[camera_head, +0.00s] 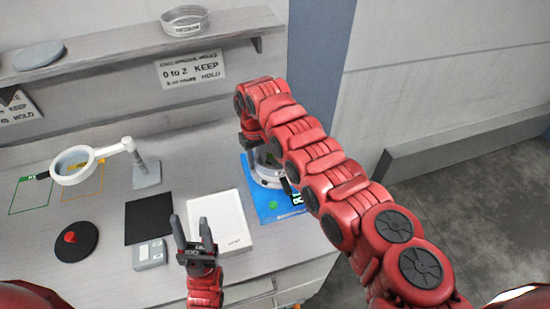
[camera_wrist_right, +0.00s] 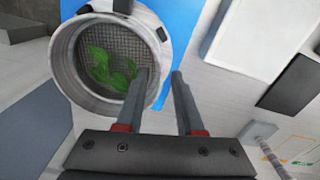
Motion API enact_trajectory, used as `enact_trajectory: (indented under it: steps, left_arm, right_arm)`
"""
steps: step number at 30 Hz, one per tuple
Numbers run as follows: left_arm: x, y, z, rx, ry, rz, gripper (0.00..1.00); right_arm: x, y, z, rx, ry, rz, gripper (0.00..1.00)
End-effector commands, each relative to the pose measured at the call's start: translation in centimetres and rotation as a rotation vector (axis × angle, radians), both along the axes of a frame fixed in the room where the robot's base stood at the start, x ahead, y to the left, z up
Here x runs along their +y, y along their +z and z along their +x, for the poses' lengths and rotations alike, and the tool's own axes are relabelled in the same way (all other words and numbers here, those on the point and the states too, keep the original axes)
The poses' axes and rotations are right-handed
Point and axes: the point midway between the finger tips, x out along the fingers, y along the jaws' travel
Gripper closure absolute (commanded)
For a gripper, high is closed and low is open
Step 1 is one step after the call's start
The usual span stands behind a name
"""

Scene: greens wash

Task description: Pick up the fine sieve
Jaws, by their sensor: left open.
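A round metal sieve (camera_wrist_right: 66,62) with a grey mesh and green leaves in it sits over the blue mat. In the head view this sieve (camera_head: 268,180) is partly hidden behind my right arm. My right gripper (camera_wrist_right: 160,72) is open at its rim: one finger overlaps the inside, the other is beyond the outer wall. I cannot tell whether either finger touches. Another round sieve-like ring (camera_head: 186,21) stands on the shelf; its mesh is too small to judge. My left gripper (camera_head: 190,219) is open and empty, over the front of the bench by the white pad.
The blue mat (camera_head: 296,215) lies at the bench's right end. A white pad (camera_head: 220,220), black square (camera_head: 148,219), small scale (camera_head: 150,254), black disc with red knob (camera_head: 75,241) and ring magnifier (camera_head: 88,177) stand leftward. The shelf (camera_head: 110,48) overhangs the back.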

Motion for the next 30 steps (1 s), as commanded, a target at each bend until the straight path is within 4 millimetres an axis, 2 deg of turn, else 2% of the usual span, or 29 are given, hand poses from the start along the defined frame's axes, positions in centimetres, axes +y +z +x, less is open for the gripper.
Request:
enact_trajectory:
  steps: [2, 8, 12, 14, 30]
  left_arm:
    - [0.01, -0.32, 0.0, 0.0, 0.0, 0.0, 0.5]
    - [0.0, -0.25, 0.0, 0.0, 0.0, 0.0, 0.5]
    - [0.0, -0.25, 0.0, 0.0, 0.0, 0.0, 0.5]
    - [0.0, -0.26, 0.0, 0.0, 0.0, 0.0, 0.5]
    - [0.0, -0.25, -0.01, 0.0, 0.0, 0.0, 0.5]
  right_arm:
    - [0.01, -0.73, -0.01, -0.001, 0.0, -0.001, 0.64]
    - [0.01, -0.66, 0.06, -0.002, 0.0, 0.0, 0.66]
    - [0.0, -0.65, 0.06, -0.002, 0.0, 0.0, 0.91]
    - [0.0, -0.64, 0.06, -0.002, 0.0, 0.0, 1.0]
    - [0.0, -0.63, 0.07, -0.002, 0.0, 0.0, 1.0]
